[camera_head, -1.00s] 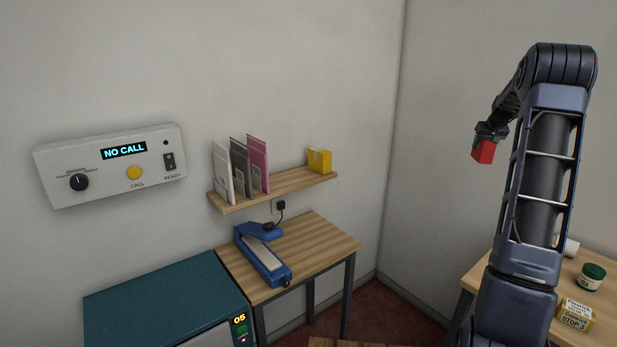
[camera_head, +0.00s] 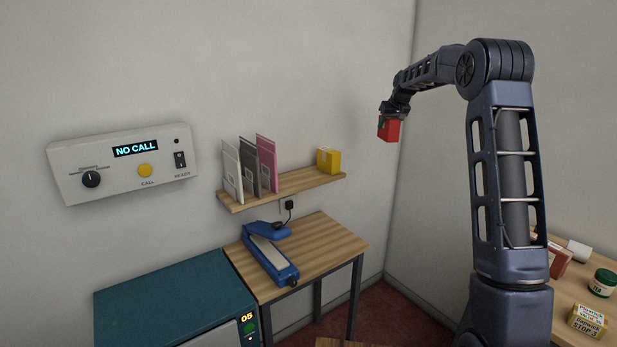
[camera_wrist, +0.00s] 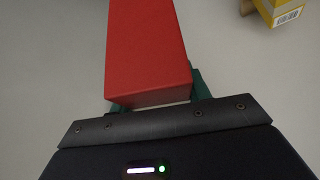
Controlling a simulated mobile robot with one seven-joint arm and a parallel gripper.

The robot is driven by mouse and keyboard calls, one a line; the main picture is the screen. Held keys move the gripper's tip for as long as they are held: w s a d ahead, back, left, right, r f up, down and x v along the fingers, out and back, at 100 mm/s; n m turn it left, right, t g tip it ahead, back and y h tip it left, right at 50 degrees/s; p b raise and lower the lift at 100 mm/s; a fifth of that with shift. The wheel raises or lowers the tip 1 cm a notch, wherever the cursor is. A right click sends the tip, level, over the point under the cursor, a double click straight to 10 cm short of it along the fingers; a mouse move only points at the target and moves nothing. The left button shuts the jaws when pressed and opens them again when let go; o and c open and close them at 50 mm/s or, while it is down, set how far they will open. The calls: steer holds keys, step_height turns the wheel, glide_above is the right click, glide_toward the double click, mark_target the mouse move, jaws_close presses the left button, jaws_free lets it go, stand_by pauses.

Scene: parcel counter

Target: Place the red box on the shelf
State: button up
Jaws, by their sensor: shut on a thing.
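The red box (camera_head: 389,130) hangs below my gripper (camera_head: 391,116) in the head view, in mid-air to the right of the shelf. The box (camera_wrist: 148,50) also fills the upper middle of the wrist view, held between green finger pads that show at its lower corners. My gripper is shut on it. The wooden wall shelf (camera_head: 290,188) carries several upright envelopes or folders at its left and a yellow box (camera_head: 329,160) near its right end. The yellow box (camera_wrist: 280,10) shows in the top right corner of the wrist view.
White, grey and pink folders (camera_head: 267,163) stand on the shelf's left part; bare shelf lies between them and the yellow box. Below stands a table with a blue sealer (camera_head: 270,256). A control panel (camera_head: 125,165) is on the wall. A right-hand table holds a jar (camera_head: 602,283) and small boxes.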

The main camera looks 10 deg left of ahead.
steer(key=s+a+r+n+y, duration=0.1)
steer(key=s+a+r, duration=0.15)
steer(key=a, duration=0.85)
steer(key=s+a+r+n, duration=0.1)
steer(key=s+a, duration=0.3)
steer(key=a, duration=0.7)
steer(key=r+n+g+y, duration=0.1)
steer(key=r+n, duration=0.1)
glide_above(291, 180)
step_height(291, 180, down, 20)
steer(key=shift+s+a+r, duration=0.1)
steer(key=o, duration=1.1)
steer(key=shift+f, duration=0.2)
steer(key=shift+r, duration=0.1)
